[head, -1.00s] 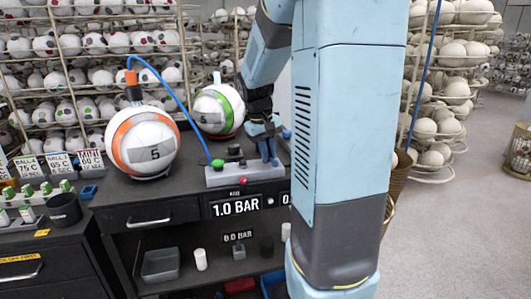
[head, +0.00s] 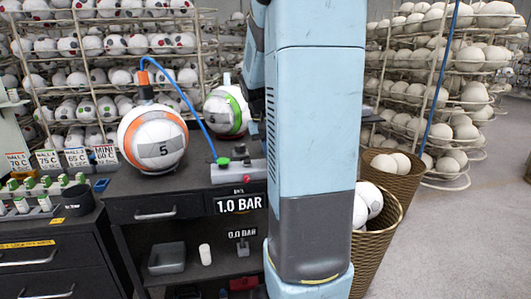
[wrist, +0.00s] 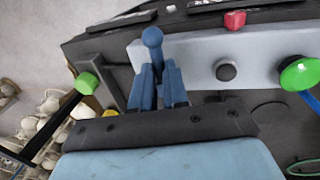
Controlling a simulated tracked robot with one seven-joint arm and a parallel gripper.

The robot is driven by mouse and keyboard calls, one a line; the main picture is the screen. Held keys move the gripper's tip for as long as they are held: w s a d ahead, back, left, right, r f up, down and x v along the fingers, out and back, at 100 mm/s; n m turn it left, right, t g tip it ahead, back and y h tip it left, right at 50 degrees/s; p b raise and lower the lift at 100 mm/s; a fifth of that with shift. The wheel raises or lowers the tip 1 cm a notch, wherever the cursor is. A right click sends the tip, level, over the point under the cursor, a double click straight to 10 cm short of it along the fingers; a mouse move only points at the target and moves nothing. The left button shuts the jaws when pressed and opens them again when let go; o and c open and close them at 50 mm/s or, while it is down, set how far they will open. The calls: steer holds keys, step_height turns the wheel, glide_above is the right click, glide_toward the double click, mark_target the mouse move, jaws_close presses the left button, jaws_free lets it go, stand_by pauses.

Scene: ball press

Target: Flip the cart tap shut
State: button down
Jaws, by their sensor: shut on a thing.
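The cart tap is a blue lever with a round knob (wrist: 152,38) on the grey panel (wrist: 200,62) in the wrist view. My gripper (wrist: 160,82) has its blue fingers on both sides of the lever's stem, shut on it, with the knob standing past the fingertips. In the head view the panel (head: 238,172) lies on the black cart top, and my arm hides the tap and my gripper. A black button (wrist: 226,70), a red knob (wrist: 235,20) and a green knob (wrist: 299,74) are also on the panel.
A black bar with a green end (wrist: 88,84) is left of my gripper. A blue hose (head: 190,105) runs from the panel to the orange-striped ball (head: 153,138). A green-striped ball (head: 226,110) stands behind. Wicker baskets (head: 378,222) are right of my arm.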

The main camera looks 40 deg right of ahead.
steer(key=shift+s+a, duration=0.1)
steer(key=c, duration=1.1)
jaws_free()
steer(key=shift+r, duration=0.1)
steer(key=r, duration=0.4)
steer(key=w+a+r, duration=0.1)
steer(key=r, duration=0.3)
steer(key=a+r, duration=0.1)
steer(key=r, duration=0.4)
steer(key=shift+w+a+r, duration=0.1)
steer(key=shift+w+a, duration=0.05)
steer(key=shift+a, duration=0.1)
steer(key=s+a+f+n+t, duration=0.1)
steer(key=s+a+t, duration=0.1)
steer(key=s+a, duration=0.3)
steer(key=s+a+f+n+t+y, duration=0.1)
steer(key=s+a+f+n+t, duration=0.1)
steer(key=s+a, duration=0.4)
steer(key=s+a+f+n+t+y, duration=0.1)
steer(key=s+a+n+t, duration=0.1)
steer(key=s+a, duration=0.4)
steer(key=shift+a+f+t, duration=0.15)
steer(key=shift+a+f, duration=0.05)
steer(key=shift+a, duration=0.9)
steer(key=shift+a+f+t, duration=0.15)
steer(key=shift+a, duration=0.95)
